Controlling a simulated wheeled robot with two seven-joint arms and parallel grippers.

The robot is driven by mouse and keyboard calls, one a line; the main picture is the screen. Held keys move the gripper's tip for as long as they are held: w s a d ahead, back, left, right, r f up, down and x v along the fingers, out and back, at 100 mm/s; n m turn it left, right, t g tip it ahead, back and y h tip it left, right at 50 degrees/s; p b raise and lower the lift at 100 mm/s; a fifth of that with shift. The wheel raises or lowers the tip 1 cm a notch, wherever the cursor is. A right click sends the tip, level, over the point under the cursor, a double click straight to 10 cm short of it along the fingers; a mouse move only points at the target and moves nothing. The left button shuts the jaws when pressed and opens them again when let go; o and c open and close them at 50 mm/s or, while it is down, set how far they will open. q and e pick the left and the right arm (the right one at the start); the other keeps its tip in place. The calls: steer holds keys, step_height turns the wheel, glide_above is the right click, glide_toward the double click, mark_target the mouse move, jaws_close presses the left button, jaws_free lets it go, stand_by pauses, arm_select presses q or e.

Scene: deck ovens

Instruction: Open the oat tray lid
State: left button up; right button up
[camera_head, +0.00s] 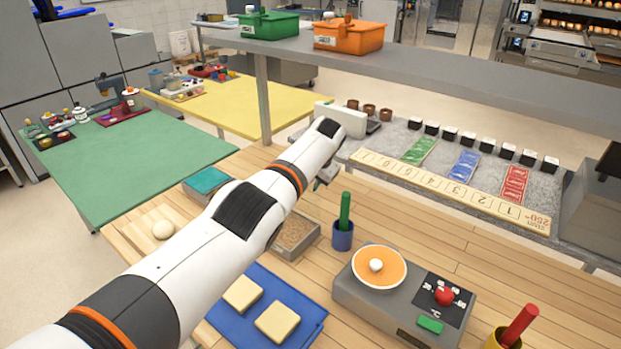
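A grey tray (311,243) with a light brown, grainy surface that looks like oats sits on the wooden counter at the middle. My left arm hides part of it, and I cannot make out a separate lid. Another tray with a teal top (206,180) lies farther left, also partly behind my arm. My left arm reaches across from the lower left. Only a small part of my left gripper (326,174) shows, beyond the grainy tray and above the counter; its fingers are too small and hidden to judge. My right gripper is out of view.
A blue cup with a green handle (342,236) stands right of the grainy tray. A scale-like device (398,318) with an orange dish is nearer. A blue mat (315,325) holds two pale blocks. A grey shelf (440,68) runs overhead behind.

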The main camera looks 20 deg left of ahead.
arm_select(q)
steer(key=shift+o, duration=0.3)
steer(key=shift+r, duration=0.1)
steer(key=shift+r, duration=0.1)
steer(key=shift+d+r+p, duration=0.15)
steer(key=shift+r+p, duration=0.35)
steer(key=shift+p, duration=0.05)
steer(key=shift+p+v, duration=0.8)
steer(key=shift+v, duration=0.2)
steer(key=b+v, duration=0.1)
steer(key=v, duration=0.7)
steer(key=shift+s+d+r, duration=0.2)
steer(key=shift+s+r, duration=0.05)
steer(key=shift+s, duration=0.05)
